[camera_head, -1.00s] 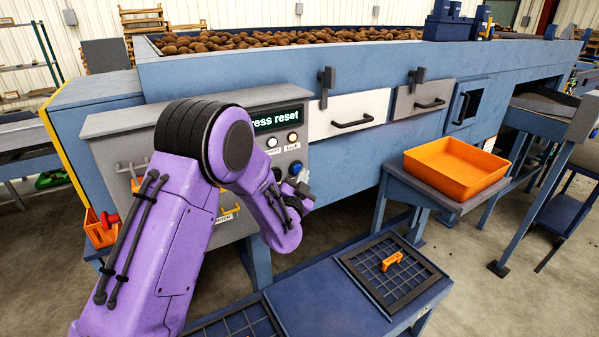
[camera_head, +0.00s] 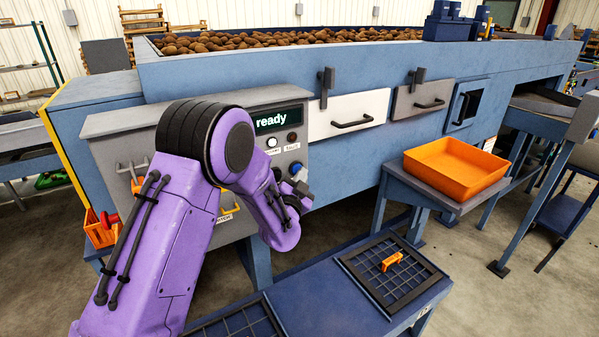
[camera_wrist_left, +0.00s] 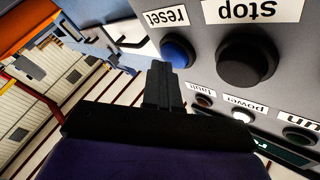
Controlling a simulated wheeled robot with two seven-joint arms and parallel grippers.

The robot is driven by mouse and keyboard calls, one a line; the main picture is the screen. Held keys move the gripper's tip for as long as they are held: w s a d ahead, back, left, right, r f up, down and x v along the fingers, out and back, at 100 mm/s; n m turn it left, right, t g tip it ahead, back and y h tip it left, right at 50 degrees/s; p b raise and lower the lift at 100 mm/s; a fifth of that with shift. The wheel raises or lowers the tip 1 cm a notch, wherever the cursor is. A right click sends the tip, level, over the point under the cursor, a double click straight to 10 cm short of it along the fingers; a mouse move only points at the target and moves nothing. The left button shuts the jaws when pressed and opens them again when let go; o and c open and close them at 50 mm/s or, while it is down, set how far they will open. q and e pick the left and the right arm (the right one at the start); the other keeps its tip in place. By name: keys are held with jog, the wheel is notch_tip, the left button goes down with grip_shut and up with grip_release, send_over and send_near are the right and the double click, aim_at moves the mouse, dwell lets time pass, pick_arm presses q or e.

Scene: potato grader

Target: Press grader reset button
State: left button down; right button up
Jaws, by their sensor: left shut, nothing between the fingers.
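The blue reset button (camera_wrist_left: 177,52) sits on the grey control panel under an upside-down "reset" label in the left wrist view. In the head view the button (camera_head: 295,168) shows just above my left gripper (camera_head: 301,185). My left gripper is shut and empty, and its fingertips (camera_wrist_left: 160,68) are right beside the button. I cannot tell whether they touch it. The panel display (camera_head: 278,121) reads "ready". The white power lamp (camera_head: 271,142) is lit and the fault lamp (camera_head: 292,138) is dark. My right gripper is not in view.
A large black stop button (camera_wrist_left: 246,62) is close beside the reset button. An orange tray (camera_head: 455,167) stands on a side stand to the right. A blue bench with a dark grate (camera_head: 372,262) is in front. Potatoes (camera_head: 260,40) fill the hopper above.

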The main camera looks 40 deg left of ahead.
pick_arm(q)
jog(key=shift+s+d, duration=0.35)
jog(key=shift+d, duration=0.45)
jog(key=d, duration=0.1)
jog(key=s+d, duration=0.1)
jog(key=d, duration=0.1)
jog(key=s+d, duration=0.1)
jog(key=shift+d, duration=0.25)
jog(key=shift+w, duration=0.1)
dwell(0.4)
